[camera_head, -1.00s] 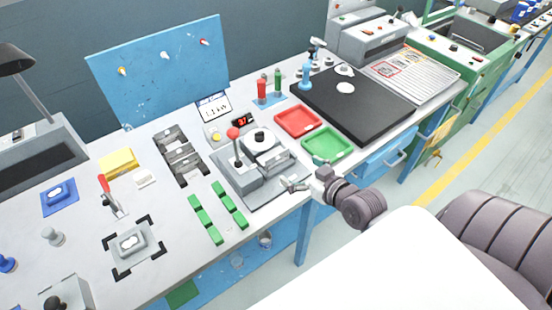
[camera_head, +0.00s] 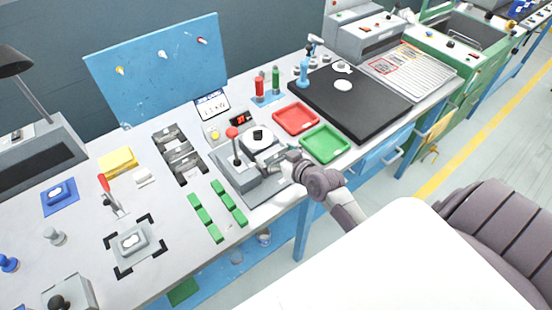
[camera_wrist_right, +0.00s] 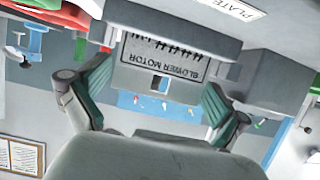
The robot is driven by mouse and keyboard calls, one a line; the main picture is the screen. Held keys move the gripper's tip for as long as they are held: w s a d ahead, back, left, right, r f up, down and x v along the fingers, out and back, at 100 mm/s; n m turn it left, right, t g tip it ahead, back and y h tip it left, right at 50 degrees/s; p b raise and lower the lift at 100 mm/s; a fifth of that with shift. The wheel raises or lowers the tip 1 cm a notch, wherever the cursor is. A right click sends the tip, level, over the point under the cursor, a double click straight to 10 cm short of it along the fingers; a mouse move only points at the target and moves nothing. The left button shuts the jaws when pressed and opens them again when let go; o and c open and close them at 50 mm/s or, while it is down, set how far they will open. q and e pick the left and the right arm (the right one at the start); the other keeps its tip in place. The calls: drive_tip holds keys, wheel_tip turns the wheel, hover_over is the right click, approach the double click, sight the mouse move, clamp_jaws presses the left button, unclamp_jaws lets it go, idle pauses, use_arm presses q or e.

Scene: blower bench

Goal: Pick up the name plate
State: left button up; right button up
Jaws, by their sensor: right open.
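The name plate (camera_wrist_right: 160,58) shows in the right wrist view, silver-grey with dark upside-down lettering "BLOWER MOTOR". It is between the green-padded fingers of my right gripper (camera_wrist_right: 157,80), which is open with gaps at both sides. Its upper edge meets a grey fixture body. In the head view my right gripper (camera_head: 270,167) is at the front right of the grey press fixture (camera_head: 243,183) with the red-knobbed lever (camera_head: 232,132). I cannot make out the plate there. My left gripper is not in view.
A green tray (camera_head: 325,144) and a red tray (camera_head: 296,120) lie right of the fixture, near a black mat (camera_head: 375,108). Green blocks (camera_head: 203,216) lie to its left. A small scale (camera_head: 258,138) with a red display stands behind. The bench's front edge is close.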

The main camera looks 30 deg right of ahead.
drive_tip(key=shift+c, duration=0.3)
drive_tip(key=c, duration=0.8)
drive_tip(key=shift+r, duration=0.5)
drive_tip(key=r, duration=0.3)
drive_tip(key=shift+s+d+r, duration=0.2)
drive_tip(key=shift+s+d, duration=0.1)
drive_tip(key=shift+s, duration=0.1)
drive_tip(key=shift+s+d+r+b, duration=0.35)
drive_tip(key=shift+s+d+r, duration=0.8)
drive_tip(key=shift+s, duration=0.25)
drive_tip(key=shift+s+d+r+b, duration=0.3)
drive_tip(key=shift+s+d+r, duration=0.8)
drive_tip(key=shift+s, duration=0.3)
drive_tip(key=shift+s+d+r+b, duration=0.35)
drive_tip(key=shift+s+d+r, duration=0.8)
drive_tip(key=shift+s, duration=0.25)
